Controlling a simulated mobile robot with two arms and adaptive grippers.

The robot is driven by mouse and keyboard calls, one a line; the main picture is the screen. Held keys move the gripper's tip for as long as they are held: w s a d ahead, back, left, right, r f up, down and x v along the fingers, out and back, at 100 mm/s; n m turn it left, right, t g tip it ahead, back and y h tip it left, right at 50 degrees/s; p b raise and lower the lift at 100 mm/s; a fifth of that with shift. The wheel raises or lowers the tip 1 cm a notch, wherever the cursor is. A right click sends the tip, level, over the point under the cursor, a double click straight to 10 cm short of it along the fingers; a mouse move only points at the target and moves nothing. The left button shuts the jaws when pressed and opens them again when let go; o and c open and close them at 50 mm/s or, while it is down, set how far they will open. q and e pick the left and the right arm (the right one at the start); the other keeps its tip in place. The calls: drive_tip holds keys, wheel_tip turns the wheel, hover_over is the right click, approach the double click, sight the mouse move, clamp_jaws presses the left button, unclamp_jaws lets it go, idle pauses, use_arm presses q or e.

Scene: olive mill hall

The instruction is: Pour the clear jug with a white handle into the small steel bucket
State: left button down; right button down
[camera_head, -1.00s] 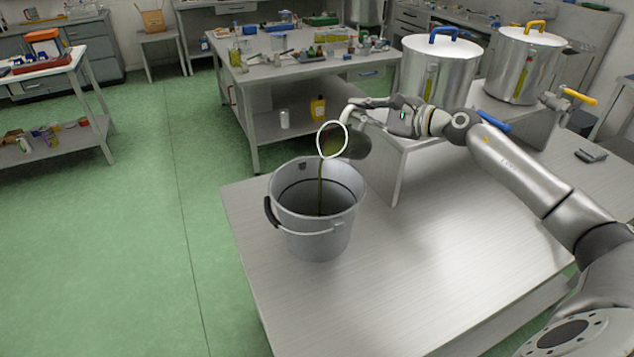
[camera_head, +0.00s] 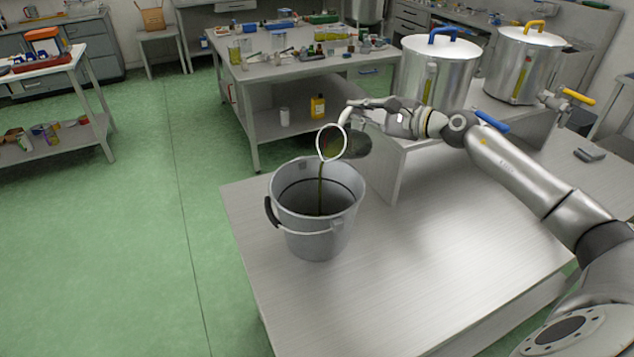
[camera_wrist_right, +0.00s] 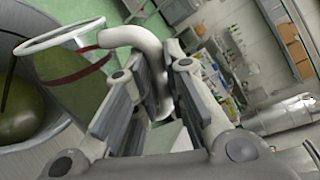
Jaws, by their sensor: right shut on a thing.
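The clear jug (camera_head: 352,146) is tipped over the small steel bucket (camera_head: 318,232), its white rim facing left and down. A thin dark olive stream runs from its rim into the bucket. The bucket stands upright on the steel table, its handle hanging at the side. My right gripper (camera_head: 362,106) is shut on the jug's white handle, above and right of the bucket. In the right wrist view the white handle (camera_wrist_right: 140,42) passes between the fingers (camera_wrist_right: 155,85), and greenish liquid shows in the bucket at the left. My left gripper is not in view.
The steel table (camera_head: 420,265) is clear in front and right of the bucket. Two large steel vats, one with a blue-handled lid (camera_head: 438,75) and one with a yellow-handled lid (camera_head: 522,65), stand on a raised stand behind. A cluttered bench (camera_head: 265,70) is farther back.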

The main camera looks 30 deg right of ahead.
sight(351, 131)
drive_tip(key=shift+s+a+n+h+p, duration=0.25)
drive_tip(key=shift+a+n+p, duration=0.55)
drive_tip(key=shift+p, duration=0.9)
idle(1.0)
drive_tip(key=shift+s+a+f+n+h+p, duration=0.1)
drive_tip(key=shift+s+a+n+h+p, duration=0.15)
drive_tip(key=shift+a+n+p, duration=0.5)
